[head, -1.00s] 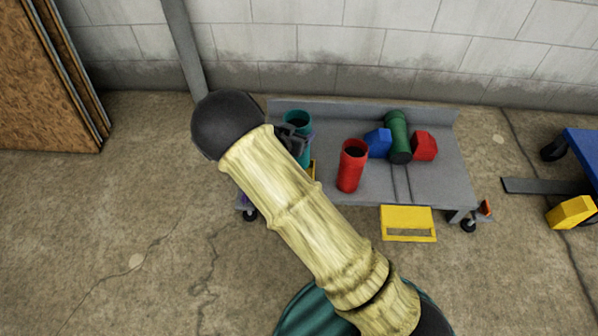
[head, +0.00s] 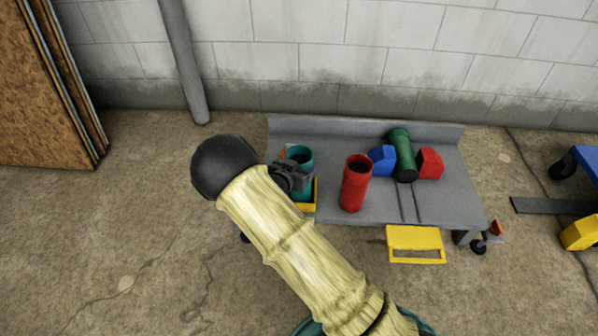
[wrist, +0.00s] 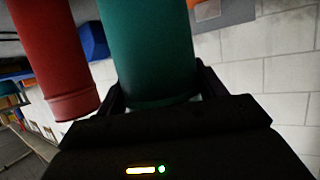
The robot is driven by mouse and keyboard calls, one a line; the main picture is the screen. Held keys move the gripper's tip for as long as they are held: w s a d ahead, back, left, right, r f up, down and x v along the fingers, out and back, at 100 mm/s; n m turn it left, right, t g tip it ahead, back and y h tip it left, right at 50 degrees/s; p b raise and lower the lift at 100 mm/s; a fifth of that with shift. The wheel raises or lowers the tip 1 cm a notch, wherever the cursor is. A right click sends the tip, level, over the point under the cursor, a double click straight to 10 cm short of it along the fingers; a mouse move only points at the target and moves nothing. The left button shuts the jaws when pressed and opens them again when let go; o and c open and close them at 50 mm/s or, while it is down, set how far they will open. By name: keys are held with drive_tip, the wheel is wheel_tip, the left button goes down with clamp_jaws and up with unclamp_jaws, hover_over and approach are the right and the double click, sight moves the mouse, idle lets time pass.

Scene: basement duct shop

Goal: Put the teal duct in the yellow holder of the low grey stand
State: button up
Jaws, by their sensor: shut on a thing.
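The teal duct (head: 301,159) is upright at the left end of the low grey stand (head: 335,134). My gripper (head: 296,178) is shut on its side. In the wrist view the teal duct (wrist: 147,45) fills the space between my fingers (wrist: 158,98). The yellow holder (head: 308,207) shows below and to the right of the duct's lower part. My gripper and arm hide part of the holder and the duct's base, so I cannot tell whether the duct is seated in it.
A red duct (head: 354,186) stands upright close to the right. A green duct (head: 403,158) lies between a blue block (head: 382,161) and a red block (head: 430,163). A yellow frame (head: 415,238) is at the stand's front edge. The wall (head: 350,70) is behind.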

drive_tip(key=shift+f, duration=0.4)
drive_tip(key=o, duration=1.5)
drive_tip(key=shift+o, duration=0.2)
drive_tip(key=p+v, duration=0.6)
drive_tip(key=v, duration=0.6)
